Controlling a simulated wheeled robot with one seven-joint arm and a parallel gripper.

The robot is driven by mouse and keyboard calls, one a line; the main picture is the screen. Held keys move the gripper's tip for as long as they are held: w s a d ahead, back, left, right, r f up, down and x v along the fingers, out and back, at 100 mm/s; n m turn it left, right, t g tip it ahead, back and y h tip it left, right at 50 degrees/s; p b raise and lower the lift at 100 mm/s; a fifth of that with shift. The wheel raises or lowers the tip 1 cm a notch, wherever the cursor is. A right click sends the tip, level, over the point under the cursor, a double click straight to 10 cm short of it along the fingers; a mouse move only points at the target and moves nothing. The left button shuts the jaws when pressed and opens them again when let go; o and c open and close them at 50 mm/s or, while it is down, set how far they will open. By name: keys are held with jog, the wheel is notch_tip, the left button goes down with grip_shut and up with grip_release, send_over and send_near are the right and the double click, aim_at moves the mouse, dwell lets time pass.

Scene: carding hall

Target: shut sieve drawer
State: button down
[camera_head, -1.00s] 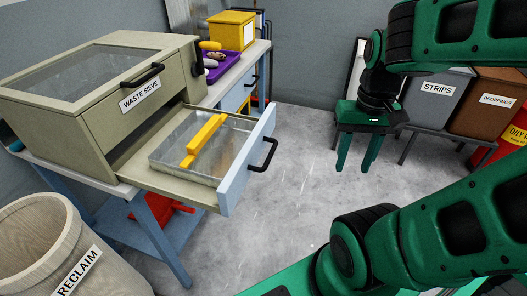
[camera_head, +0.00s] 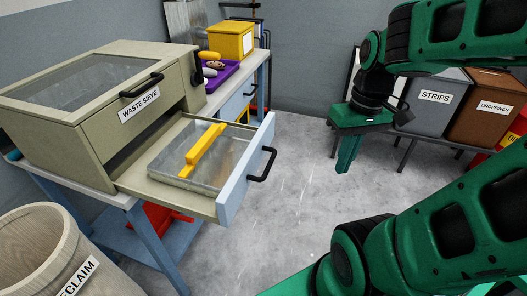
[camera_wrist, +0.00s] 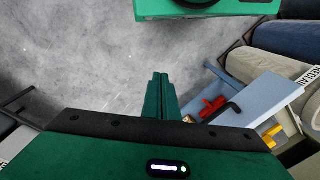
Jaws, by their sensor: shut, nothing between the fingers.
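The sieve drawer (camera_head: 230,190) is pulled out of the beige waste sieve box (camera_head: 105,130). It has a pale blue front with a black bar handle (camera_head: 263,165). A clear tray (camera_head: 225,160) with a yellow bar (camera_head: 205,148) across it lies in the drawer. My gripper (camera_head: 346,165) is shut and empty, hanging to the right of the drawer front and apart from it. In the wrist view my gripper's fingers (camera_wrist: 159,90) are together, with a pale blue panel (camera_wrist: 250,105) and a black handle (camera_wrist: 222,112) to their right.
A wooden reclaim barrel (camera_head: 60,260) stands at the lower left. A purple tray (camera_head: 215,75) and a yellow box (camera_head: 231,38) sit on the bench behind. Strips (camera_head: 437,98) and droppings (camera_head: 488,105) bins stand at the right. The grey floor between is clear.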

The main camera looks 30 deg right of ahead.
jog(key=w+a+r+n+y, duration=0.1)
jog(key=w+a+n+y, duration=0.1)
jog(key=w+n, duration=0.8)
jog(key=n+y, duration=0.5)
jog(key=n, duration=1.3)
send_near(259, 160)
jog(key=shift+t, duration=0.4)
jog(key=x, duration=0.4)
jog(key=shift+s+a+f, duration=0.25)
jog(key=shift+s+a, duration=0.05)
jog(key=shift+s, duration=0.05)
